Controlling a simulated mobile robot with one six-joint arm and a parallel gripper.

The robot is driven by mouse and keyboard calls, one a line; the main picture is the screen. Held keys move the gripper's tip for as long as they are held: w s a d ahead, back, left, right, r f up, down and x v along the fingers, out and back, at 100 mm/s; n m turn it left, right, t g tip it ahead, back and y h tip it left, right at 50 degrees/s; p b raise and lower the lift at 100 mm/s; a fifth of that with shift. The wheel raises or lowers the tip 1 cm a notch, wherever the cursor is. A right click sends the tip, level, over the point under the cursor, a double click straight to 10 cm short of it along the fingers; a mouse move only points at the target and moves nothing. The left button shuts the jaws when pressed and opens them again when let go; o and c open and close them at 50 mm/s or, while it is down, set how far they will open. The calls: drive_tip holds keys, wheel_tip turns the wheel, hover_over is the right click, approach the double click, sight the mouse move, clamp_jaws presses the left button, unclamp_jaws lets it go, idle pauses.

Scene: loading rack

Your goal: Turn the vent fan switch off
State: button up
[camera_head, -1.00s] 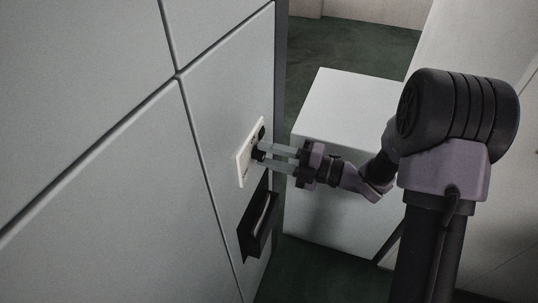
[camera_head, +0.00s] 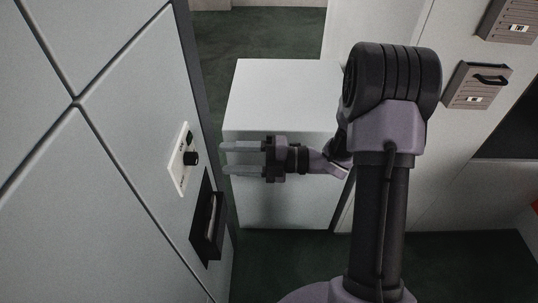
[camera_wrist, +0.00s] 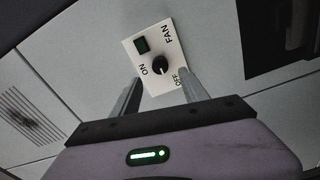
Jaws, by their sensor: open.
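A white fan panel (camera_head: 178,176) is mounted on the grey wall at the left. It carries a black knob (camera_head: 191,158) and a small dark square lamp (camera_head: 190,135). In the wrist view the panel (camera_wrist: 160,31) reads FAN, ON and OFF. The knob (camera_wrist: 160,67) sits between the ON and OFF labels; its pointer is too small to read surely. The square lamp (camera_wrist: 142,45) looks dark green, unlit. My gripper (camera_head: 224,158) is open and empty, pointing at the panel, with a gap between its fingertips and the knob. Its fingers (camera_wrist: 160,80) flank the knob in the wrist view.
A black recessed handle (camera_head: 209,220) is just below the panel. A white box (camera_head: 285,90) stands behind my gripper. Grey units with handles (camera_head: 477,85) are on the right wall. A slatted vent (camera_wrist: 30,115) shows at left in the wrist view. Dark green floor lies between.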

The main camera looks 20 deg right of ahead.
drive_tip(key=p+v, duration=0.1)
drive_tip(key=v, duration=0.8)
drive_tip(key=shift+s+d, duration=0.15)
drive_tip(key=shift+d, duration=0.2)
